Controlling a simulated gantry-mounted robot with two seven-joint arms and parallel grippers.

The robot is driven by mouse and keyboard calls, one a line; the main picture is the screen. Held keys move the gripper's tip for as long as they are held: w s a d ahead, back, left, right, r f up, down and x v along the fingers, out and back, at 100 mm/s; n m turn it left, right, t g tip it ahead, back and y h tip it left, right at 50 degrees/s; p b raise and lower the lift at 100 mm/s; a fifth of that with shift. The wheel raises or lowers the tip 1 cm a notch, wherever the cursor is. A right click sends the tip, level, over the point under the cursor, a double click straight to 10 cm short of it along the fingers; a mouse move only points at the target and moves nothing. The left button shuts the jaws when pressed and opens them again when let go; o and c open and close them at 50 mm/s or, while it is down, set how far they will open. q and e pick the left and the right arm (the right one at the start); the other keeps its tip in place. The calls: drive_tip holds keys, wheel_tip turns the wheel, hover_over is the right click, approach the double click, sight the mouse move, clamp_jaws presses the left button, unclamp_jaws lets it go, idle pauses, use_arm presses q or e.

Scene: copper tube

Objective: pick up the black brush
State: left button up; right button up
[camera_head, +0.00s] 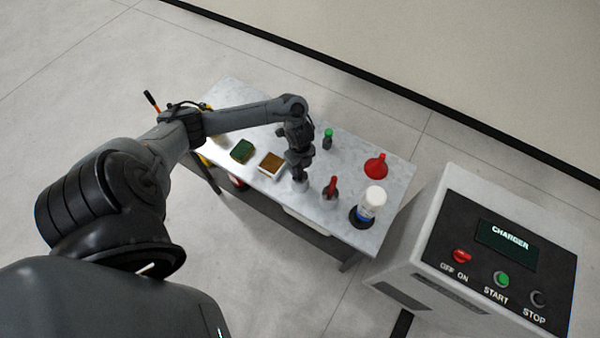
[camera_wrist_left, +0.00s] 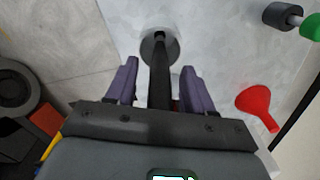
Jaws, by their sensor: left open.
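A black upright rod, which looks like the handle of the black brush (camera_wrist_left: 160,80), stands between the fingers of my left gripper (camera_wrist_left: 162,78) in the left wrist view. Its far end meets a round grey base (camera_wrist_left: 148,48) on the table. The two purple-grey fingers are open, one on each side of the rod, with gaps visible. In the head view my left gripper (camera_head: 299,174) points down over the front-middle of the table, and it hides most of the brush there. My right gripper is not in view.
The marble-topped table (camera_head: 350,150) holds a red funnel (camera_head: 376,167), a green-capped bottle (camera_head: 328,140), a red-handled item (camera_head: 331,188), a white bottle (camera_head: 372,199), a green box (camera_head: 243,151) and a brown-topped box (camera_head: 271,164). A charger cabinet (camera_head: 480,255) stands at right.

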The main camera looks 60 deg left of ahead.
use_arm(q)
drive_tip(key=shift+f, duration=0.1)
clamp_jaws()
idle(0.3)
